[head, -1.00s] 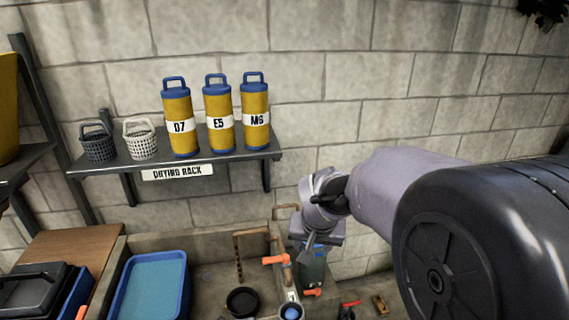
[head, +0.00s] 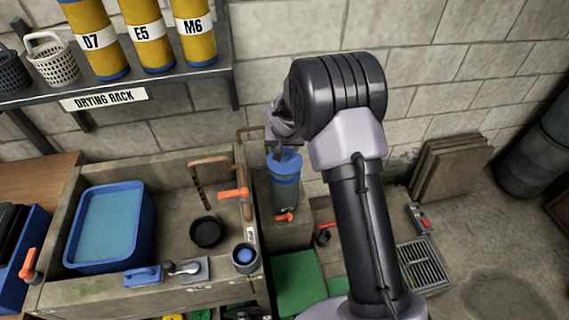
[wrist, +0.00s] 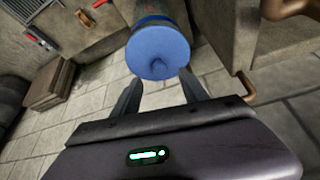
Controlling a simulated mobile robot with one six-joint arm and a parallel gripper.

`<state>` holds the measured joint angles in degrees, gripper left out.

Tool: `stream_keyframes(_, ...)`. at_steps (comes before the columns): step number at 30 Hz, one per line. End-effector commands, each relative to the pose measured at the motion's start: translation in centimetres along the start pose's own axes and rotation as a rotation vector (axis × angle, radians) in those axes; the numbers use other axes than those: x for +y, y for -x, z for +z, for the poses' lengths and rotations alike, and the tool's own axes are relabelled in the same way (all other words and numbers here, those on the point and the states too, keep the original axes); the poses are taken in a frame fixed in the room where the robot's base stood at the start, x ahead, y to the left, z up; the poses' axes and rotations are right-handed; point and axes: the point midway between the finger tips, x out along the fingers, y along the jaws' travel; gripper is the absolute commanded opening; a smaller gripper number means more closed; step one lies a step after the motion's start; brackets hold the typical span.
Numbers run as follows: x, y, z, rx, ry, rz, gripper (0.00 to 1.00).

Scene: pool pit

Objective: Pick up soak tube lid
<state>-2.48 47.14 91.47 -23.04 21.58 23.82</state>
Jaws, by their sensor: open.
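The soak tube lid (head: 286,158) is a blue disc on top of a dark, clear-looking tube (head: 284,190) that stands upright right of the basin. In the wrist view the lid (wrist: 160,45) faces the camera with a small knob near its lower edge. In the head view my gripper (head: 279,145) is just above the lid, partly hidden by my arm. I cannot tell whether it touches the lid.
The stone basin (head: 100,290) holds a blue tub (head: 68,235) of water and a black cup (head: 206,232). A pipe with an orange valve (head: 234,193) is close left of the tube. The drying rack (head: 150,85) holds yellow tubes and baskets. Boards (head: 450,168) lean at right.

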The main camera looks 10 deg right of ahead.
Motion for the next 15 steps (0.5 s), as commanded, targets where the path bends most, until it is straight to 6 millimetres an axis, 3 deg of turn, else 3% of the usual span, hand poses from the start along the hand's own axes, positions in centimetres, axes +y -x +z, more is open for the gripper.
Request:
stream_keyframes(6,0.0,-4.4,0.4,-0.002,-0.001,0.001,0.52)
stream_keyframes(12,0.0,-4.4,0.2,0.0,0.0,0.0,0.52)
stream_keyframes(15,0.0,-4.4,0.2,0.0,0.0,0.0,0.34)
